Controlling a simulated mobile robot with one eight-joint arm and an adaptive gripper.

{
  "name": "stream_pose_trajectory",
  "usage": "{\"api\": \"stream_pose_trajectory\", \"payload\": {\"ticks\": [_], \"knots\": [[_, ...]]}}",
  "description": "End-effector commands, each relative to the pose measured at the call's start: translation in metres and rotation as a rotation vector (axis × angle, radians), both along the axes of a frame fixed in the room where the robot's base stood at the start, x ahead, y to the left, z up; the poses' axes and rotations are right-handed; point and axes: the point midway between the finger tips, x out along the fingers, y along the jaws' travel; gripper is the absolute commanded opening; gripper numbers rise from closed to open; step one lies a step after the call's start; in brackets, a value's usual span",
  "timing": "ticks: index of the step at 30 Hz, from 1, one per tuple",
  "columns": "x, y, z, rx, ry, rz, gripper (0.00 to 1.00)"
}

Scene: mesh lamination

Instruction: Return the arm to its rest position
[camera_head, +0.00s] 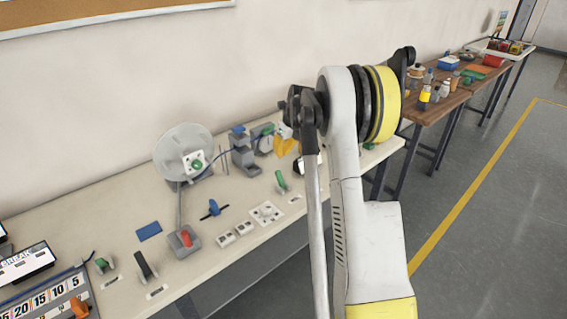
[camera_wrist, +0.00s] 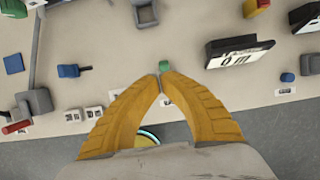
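In the wrist view my gripper (camera_wrist: 161,75) has two orange fingers that lean together, with their tips meeting and no object visible between them. A small green lever knob (camera_wrist: 165,66) shows just past the tips, above the bench. I cannot tell how far apart they are. In the head view my arm (camera_head: 345,150) is raised and bent in front of the bench. An orange shape (camera_head: 284,147) left of the arm may be my fingers, but most of the gripper is hidden there.
The long bench (camera_head: 120,205) along the wall carries a grey dish (camera_head: 172,150), a red-topped switch (camera_head: 186,239), a blue knob (camera_head: 213,207), white sockets (camera_head: 267,212) and a green lever (camera_head: 281,180). A cluttered brown table (camera_head: 440,105) stands beyond. Floor (camera_head: 500,240) at right is clear.

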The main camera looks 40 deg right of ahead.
Motion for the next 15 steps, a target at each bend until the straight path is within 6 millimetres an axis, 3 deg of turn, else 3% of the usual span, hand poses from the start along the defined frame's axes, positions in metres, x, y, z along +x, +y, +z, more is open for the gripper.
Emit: {"api": "stream_pose_trajectory", "payload": {"ticks": [6, 15], "knots": [[0.0051, 0.0004, 0.0164, 0.000, 0.000, 0.000, 0.00], [0.0053, 0.0005, 0.0168, 0.000, 0.000, 0.000, 0.00]]}}
